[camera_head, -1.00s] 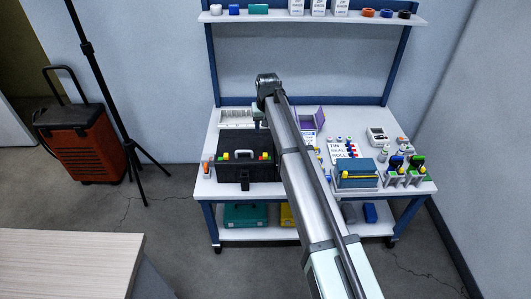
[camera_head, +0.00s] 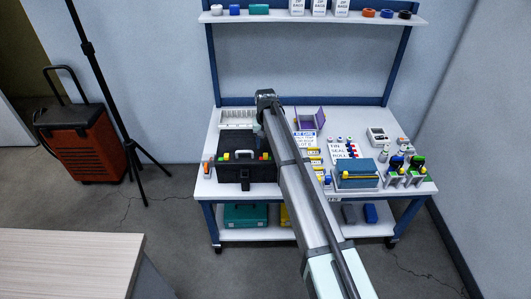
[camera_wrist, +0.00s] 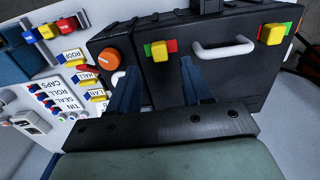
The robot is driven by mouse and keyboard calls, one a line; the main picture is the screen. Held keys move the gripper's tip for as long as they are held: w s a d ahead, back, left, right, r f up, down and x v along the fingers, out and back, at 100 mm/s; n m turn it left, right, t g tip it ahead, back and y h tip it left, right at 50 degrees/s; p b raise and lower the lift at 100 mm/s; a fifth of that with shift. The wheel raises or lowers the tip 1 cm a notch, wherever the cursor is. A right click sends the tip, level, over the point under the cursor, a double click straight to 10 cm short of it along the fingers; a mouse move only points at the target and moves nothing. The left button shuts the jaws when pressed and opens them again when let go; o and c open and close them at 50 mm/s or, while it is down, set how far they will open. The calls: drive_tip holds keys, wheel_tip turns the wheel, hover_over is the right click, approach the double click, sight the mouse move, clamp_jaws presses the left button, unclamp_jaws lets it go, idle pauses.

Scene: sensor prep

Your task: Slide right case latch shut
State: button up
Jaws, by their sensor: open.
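The black case (camera_head: 233,173) stands at the front left of the workbench, with a white handle between two yellow latches. In the wrist view the case (camera_wrist: 222,78) appears turned round, so its right latch (camera_wrist: 159,51) is on the left there. That latch sits between a green patch and a red patch. The left latch (camera_wrist: 273,34) is at the wrist view's right. My gripper (camera_wrist: 159,66) is open and empty, its two dark blue fingers apart. In the picture the fingertips lie just below and on either side of the right latch. I cannot tell whether they touch the case.
An orange knob (camera_wrist: 107,60) is beside the case, near the finger at the picture's left. Label cards and small coloured parts lie beyond it. A blue-green box (camera_head: 357,175) and bottle holders stand on the bench's right. A white rack (camera_head: 237,118) is behind the case.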

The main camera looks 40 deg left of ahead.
sight(265, 154)
drive_tip(key=shift+f, duration=2.7)
drive_tip(key=shift+c, duration=0.3)
clamp_jaws()
